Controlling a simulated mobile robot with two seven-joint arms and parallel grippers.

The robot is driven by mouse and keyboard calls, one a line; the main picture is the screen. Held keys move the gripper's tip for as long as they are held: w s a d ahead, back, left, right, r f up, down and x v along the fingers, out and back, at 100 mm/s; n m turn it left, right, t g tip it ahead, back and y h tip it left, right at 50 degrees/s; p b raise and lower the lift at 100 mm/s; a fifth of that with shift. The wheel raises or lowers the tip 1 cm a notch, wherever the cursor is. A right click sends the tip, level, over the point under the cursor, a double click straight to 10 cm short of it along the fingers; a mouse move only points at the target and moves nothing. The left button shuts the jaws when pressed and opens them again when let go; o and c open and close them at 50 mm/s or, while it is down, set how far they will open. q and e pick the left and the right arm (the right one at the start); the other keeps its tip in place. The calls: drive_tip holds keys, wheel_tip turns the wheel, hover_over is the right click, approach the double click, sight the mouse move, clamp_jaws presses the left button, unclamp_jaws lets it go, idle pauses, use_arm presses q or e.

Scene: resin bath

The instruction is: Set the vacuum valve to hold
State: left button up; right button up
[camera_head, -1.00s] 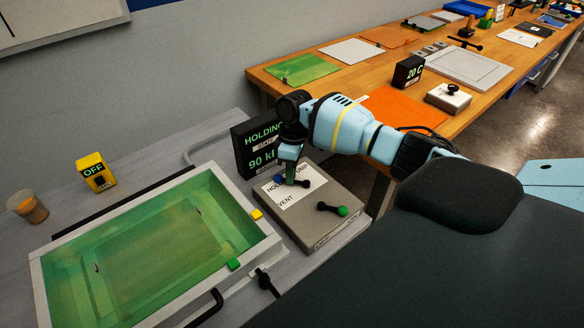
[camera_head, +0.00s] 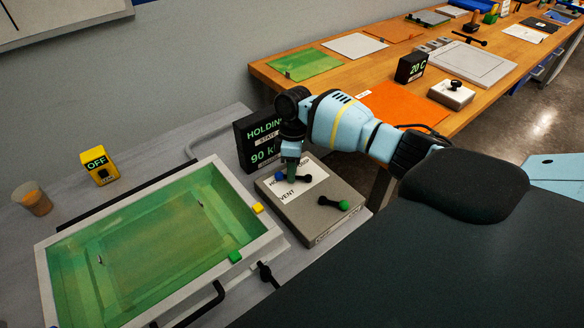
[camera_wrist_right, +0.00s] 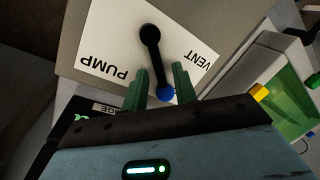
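The vacuum valve is a black lever with a blue knob (camera_head: 280,176) on a grey box (camera_head: 320,222) with a white label. In the right wrist view the blue knob (camera_wrist_right: 165,93) lies between the two green fingers of my right gripper (camera_wrist_right: 161,85). A gap shows on the left side of the knob, and the right finger is close to it. The lever points between the PUMP and VENT words, toward the HOLD word, partly hidden in the head view. My right gripper (camera_head: 291,172) is open and low over the box. My left gripper is not in view.
A black display (camera_head: 260,142) behind the box reads HOLDING and 90. A second lever with a green knob (camera_head: 344,205) is on the box. A green bath with a pale rim (camera_head: 58,298), a yellow OFF unit (camera_head: 101,172) and a cup (camera_head: 38,203) stand left.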

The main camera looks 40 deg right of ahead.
drive_tip(key=shift+o, duration=0.2)
drive_tip(key=shift+r, duration=0.2)
wheel_tip(320, 180, up, 7)
drive_tip(key=w+d, duration=0.1)
drive_tip(key=shift+r, duration=0.2)
idle(0.6)
